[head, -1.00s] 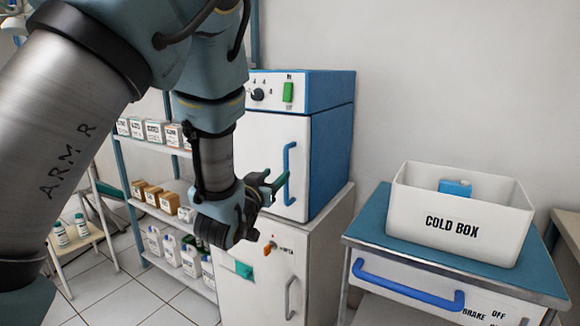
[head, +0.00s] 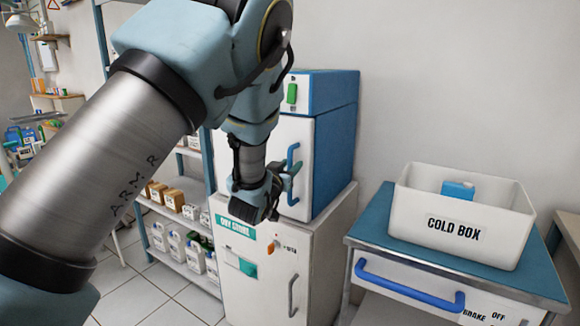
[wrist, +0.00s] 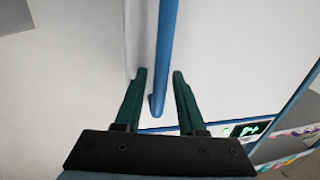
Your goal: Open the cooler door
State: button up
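The cooler (head: 335,140) is a white-fronted box with blue sides, standing on a white cabinet. Its door (head: 297,132) looks closed and is partly hidden behind my arm. The door's blue vertical handle (head: 291,156) also shows in the wrist view (wrist: 166,45). My gripper (wrist: 160,73) is open, with a green finger on each side of the handle's lower end. Gaps show between the handle and both fingers. In the head view my gripper (head: 285,179) is at the handle's lower part, its fingers mostly hidden.
The white cabinet (head: 262,275) below has its own grey handle. A shelf (head: 180,251) with boxes and bottles stands left. A white box marked COLD BOX (head: 460,225) sits on a blue-topped cart (head: 375,215) at right.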

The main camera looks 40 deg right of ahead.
grip_shut()
dwell(1.1)
